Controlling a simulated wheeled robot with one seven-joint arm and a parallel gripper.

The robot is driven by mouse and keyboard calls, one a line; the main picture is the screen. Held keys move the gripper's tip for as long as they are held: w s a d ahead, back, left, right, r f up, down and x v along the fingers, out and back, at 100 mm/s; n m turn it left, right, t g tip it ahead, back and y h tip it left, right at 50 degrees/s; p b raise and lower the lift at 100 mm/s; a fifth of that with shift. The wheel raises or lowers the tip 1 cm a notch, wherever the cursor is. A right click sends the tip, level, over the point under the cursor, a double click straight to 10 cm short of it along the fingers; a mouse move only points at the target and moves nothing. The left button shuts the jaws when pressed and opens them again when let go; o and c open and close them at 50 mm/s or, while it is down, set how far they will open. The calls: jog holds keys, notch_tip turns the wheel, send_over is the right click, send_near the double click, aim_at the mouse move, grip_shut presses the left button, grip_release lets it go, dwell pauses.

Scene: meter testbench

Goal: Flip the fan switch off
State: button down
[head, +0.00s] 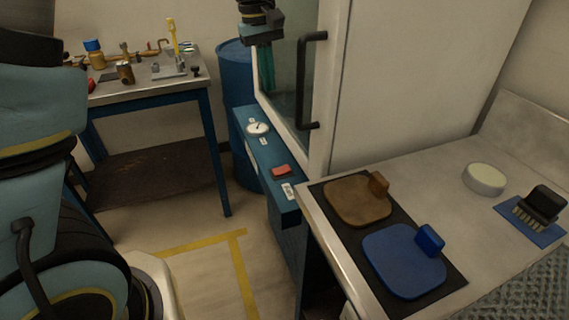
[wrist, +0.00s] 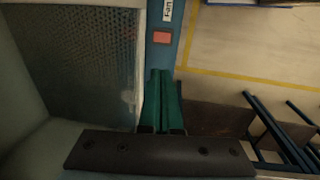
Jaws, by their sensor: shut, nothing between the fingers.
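The fan switch (head: 281,171) is a small red rocker on the top face of a narrow blue panel (head: 262,160) along the cabinet's front. A white label (head: 288,191) sits beside it. In the wrist view the red switch (wrist: 162,37) lies just beyond my fingertips, with the label reading "Fan" (wrist: 168,10) above it. My gripper (wrist: 160,74) has green fingers that are closed together and empty. Whether the switch is on or off cannot be told.
A white dial (head: 257,129) sits on the panel. The glass-fronted cabinet has a black handle (head: 309,80) close to my gripper. A blue barrel (head: 236,100) and a workbench (head: 150,92) stand behind. A counter (head: 430,180) with pads and a brush is at right.

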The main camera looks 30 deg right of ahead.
aim_at(286, 168)
jog(key=shift+s+d, duration=0.2)
jog(key=shift+d, duration=0.2)
jog(key=d+f+p, duration=0.1)
jog(key=f, duration=0.7)
jog(key=d+f+p, duration=0.1)
jog(key=f, duration=0.7)
jog(key=f+p, duration=0.1)
jog(key=f, duration=0.7)
jog(key=shift+s+d+p, duration=0.15)
jog(key=shift+d+p, duration=0.2)
jog(key=shift+d, duration=0.05)
jog(key=shift+r, duration=0.1)
jog(key=shift+f, duration=0.25)
